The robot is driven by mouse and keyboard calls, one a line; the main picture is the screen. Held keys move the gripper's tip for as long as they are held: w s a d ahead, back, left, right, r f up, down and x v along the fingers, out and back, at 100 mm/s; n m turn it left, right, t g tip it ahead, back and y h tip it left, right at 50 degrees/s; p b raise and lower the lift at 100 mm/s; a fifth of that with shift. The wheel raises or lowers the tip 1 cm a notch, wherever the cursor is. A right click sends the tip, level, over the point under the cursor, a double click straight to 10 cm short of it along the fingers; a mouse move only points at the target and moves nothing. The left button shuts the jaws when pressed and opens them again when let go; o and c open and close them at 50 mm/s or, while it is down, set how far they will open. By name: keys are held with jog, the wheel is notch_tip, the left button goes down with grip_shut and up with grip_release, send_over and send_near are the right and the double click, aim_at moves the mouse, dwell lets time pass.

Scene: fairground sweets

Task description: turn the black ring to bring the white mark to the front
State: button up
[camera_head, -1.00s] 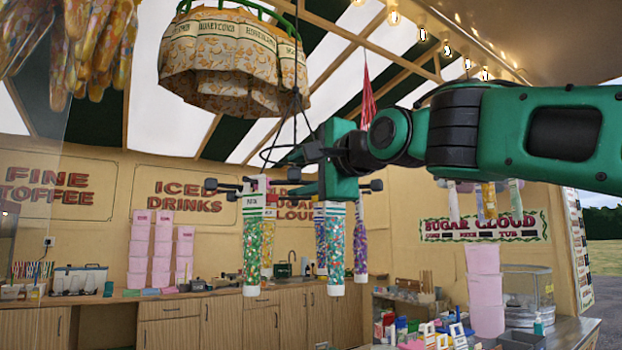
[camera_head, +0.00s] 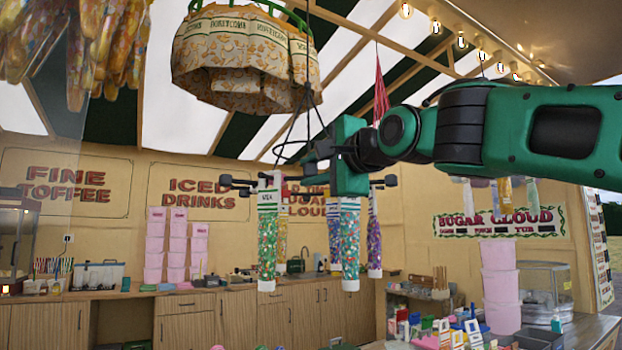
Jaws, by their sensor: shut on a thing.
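The black ring (camera_head: 248,187) hangs on thin dark cords in the middle of the head view. Short black arms with knobbed ends stick out from it on both sides. Several tubes of coloured sweets with white ends hang below it, such as a green-topped tube (camera_head: 267,235) on the left and a purple one (camera_head: 374,235) on the right. My green gripper (camera_head: 347,178) is shut at the ring's near right side and covers much of it. Its fingertips are hard to make out. I cannot make out the white mark.
A large patterned bag carousel (camera_head: 243,65) hangs above the ring at upper left. Wrapped sweets hang at far left. A wooden counter (camera_head: 215,288) with pink tubs (camera_head: 155,245) runs along the back. More pink tubs (camera_head: 499,285) and small goods stand at lower right.

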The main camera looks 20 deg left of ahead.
aim_at(396, 182)
jog(key=w+d, duration=0.7)
jog(key=d, duration=0.2)
jog(key=shift+d+f, duration=0.25)
dwell(0.5)
jog(key=shift+w+d, duration=0.85)
jog(key=shift+w, duration=0.9)
jog(key=shift+w+d, duration=0.85)
jog(key=shift+w, duration=0.95)
jog(key=shift+w+d, duration=0.85)
jog(key=shift+w, duration=0.9)
